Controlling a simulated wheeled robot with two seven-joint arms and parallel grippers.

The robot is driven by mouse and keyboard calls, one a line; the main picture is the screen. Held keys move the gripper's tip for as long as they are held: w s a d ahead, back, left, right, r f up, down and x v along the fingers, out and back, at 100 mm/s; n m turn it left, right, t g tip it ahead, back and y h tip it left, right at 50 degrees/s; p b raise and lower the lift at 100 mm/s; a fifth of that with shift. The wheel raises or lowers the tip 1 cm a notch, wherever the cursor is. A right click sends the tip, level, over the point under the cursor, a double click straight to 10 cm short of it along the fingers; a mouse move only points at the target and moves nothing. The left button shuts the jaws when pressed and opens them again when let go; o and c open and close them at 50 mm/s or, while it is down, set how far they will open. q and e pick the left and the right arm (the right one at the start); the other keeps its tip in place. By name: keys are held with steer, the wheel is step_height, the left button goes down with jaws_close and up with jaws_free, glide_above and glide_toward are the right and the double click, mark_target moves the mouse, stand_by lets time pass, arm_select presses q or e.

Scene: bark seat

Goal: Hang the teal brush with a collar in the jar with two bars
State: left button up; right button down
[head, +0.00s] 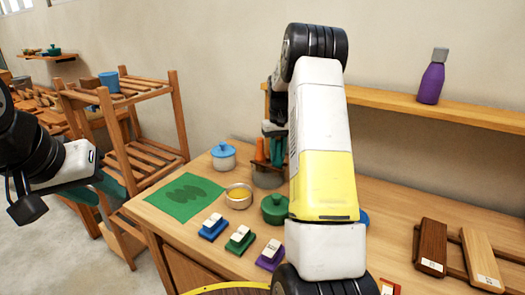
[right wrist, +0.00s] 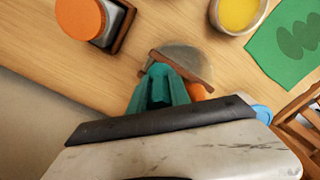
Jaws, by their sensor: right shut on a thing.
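The jar with two bars (head: 268,179) is a grey pot near the back of the table, partly behind my right arm. In the right wrist view it (right wrist: 186,58) has brown bars across its mouth; an orange handle shows beside it. My right gripper (right wrist: 163,84) is over the near side of the jar, its teal fingers shut. The held thing is mostly hidden between the fingers; a teal part there fits the teal brush. Its collar and any contact with the bars cannot be made out. My left gripper (head: 112,188) is off the table at the left; its jaw opening is unclear.
Around the jar stand a yellow-filled bowl (head: 238,195), a green lidded pot (head: 275,209) and a blue-lidded pot (head: 223,157). A green mat (head: 186,193) lies left. Labelled blocks (head: 240,239) line the front. A shelf (head: 455,111) with a purple bottle (head: 432,80) is behind.

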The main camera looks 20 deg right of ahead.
mark_target(278, 141)
steer(key=shift+f, duration=0.35)
stand_by(0.3)
steer(key=c, duration=1.1)
jaws_free()
steer(key=shift+o, duration=1.4)
steer(key=shift+r, duration=3.5)
steer(key=shift+s, duration=0.1)
